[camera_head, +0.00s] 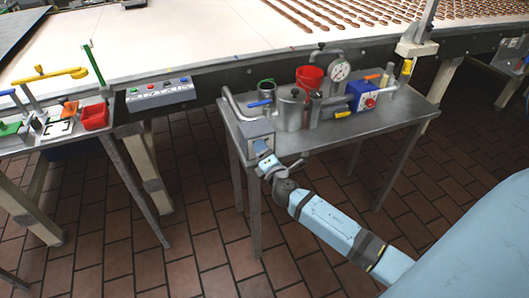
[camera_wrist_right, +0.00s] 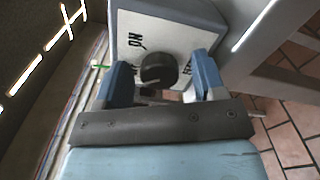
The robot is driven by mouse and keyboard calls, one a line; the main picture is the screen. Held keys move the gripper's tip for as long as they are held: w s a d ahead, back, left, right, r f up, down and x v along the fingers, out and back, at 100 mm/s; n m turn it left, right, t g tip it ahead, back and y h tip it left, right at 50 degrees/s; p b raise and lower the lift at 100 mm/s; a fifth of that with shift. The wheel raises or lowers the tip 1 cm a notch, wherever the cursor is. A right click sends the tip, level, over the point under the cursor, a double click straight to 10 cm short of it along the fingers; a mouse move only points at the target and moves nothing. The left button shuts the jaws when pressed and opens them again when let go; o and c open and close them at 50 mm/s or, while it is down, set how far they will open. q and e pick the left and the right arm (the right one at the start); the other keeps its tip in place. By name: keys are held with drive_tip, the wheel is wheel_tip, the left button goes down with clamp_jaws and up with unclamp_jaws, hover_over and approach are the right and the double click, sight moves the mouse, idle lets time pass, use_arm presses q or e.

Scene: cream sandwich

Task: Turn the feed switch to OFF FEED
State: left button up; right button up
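The feed switch is a black round knob (camera_wrist_right: 158,69) on the white face of a grey box (camera_wrist_right: 172,22). In the right wrist view the letters "ON" stand above the knob to its left, rotated. Another label at the right is partly hidden by a finger. My right gripper (camera_wrist_right: 160,78) is open, with one blue finger on each side of the knob and gaps visible between them. In the head view the box (camera_head: 256,131) sits at the table's front left corner, with my right gripper (camera_head: 265,158) at its front. My left gripper is not in view.
The metal table (camera_head: 330,139) also holds a steel pot (camera_head: 291,110), a red bucket (camera_head: 310,77), a gauge (camera_head: 339,70) and a blue box (camera_head: 362,97). A bent grey pipe (camera_head: 232,104) rises beside the switch box. A conveyor (camera_head: 180,40) runs behind.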

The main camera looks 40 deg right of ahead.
use_arm(q)
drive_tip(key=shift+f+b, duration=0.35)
drive_tip(key=shift+b, duration=0.35)
use_arm(e)
drive_tip(key=v, duration=1.3)
drive_tip(key=shift+s+a, duration=0.15)
drive_tip(key=shift+s, duration=0.2)
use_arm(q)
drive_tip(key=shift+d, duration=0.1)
use_arm(e)
drive_tip(key=s+a+f+m+g+y, duration=0.7)
drive_tip(key=s+a+f+m, duration=0.55)
drive_tip(key=m, duration=0.45)
use_arm(q)
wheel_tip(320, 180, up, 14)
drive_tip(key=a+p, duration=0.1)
drive_tip(key=p, duration=1.7)
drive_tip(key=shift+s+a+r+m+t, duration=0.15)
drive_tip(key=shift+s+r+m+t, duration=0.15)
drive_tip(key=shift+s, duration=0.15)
use_arm(e)
wheel_tip(320, 180, up, 16)
drive_tip(key=s+a, duration=0.1)
drive_tip(key=shift+s+a, duration=0.2)
drive_tip(key=shift+s, duration=0.15)
